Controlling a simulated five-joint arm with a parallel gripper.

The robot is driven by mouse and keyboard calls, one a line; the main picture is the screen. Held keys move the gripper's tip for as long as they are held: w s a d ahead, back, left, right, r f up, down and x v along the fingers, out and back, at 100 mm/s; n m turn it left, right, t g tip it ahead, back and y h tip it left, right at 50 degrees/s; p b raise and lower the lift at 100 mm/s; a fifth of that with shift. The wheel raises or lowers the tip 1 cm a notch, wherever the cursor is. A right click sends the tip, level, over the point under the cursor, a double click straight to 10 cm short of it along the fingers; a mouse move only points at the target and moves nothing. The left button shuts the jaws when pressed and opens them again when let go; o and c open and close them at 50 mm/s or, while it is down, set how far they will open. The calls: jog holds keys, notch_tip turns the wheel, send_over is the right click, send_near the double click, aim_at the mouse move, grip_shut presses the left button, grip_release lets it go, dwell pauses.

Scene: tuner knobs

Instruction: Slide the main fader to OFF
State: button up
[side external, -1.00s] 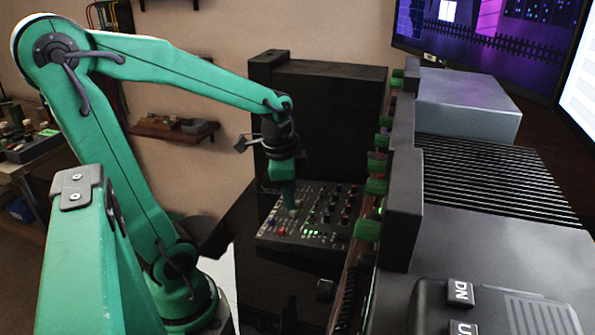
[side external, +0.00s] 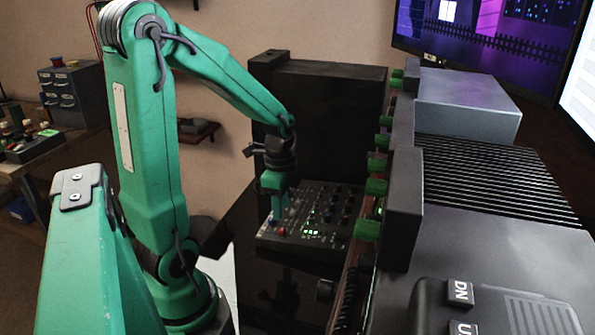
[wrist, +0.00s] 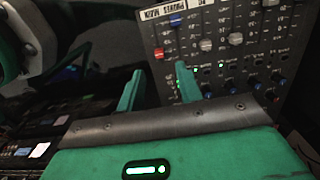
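The black control panel (side external: 318,222) lies below my gripper (side external: 277,212), whose tip is at the panel's left part in the side view. In the wrist view the panel (wrist: 225,70) shows a red fader cap (wrist: 158,53), a blue cap (wrist: 177,19) and grey caps, including one (wrist: 205,44) in a slot. A white label (wrist: 163,11) beside the red and blue caps appears upside down. I cannot tell which cap is the main fader. My gripper (wrist: 158,84) has its two green fingers apart, with nothing seen between them. The red cap is just beyond the gap; contact cannot be told.
Several small knobs (wrist: 232,86) and lit buttons crowd the panel near the right finger. A tall black box (side external: 330,110) stands behind the panel. A rack with green knobs (side external: 376,187) stands close on the right. The dark glossy surface (side external: 290,268) in front has some room.

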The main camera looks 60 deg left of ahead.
aim_at(282, 229)
jog(key=shift+f, duration=3.3)
grip_shut()
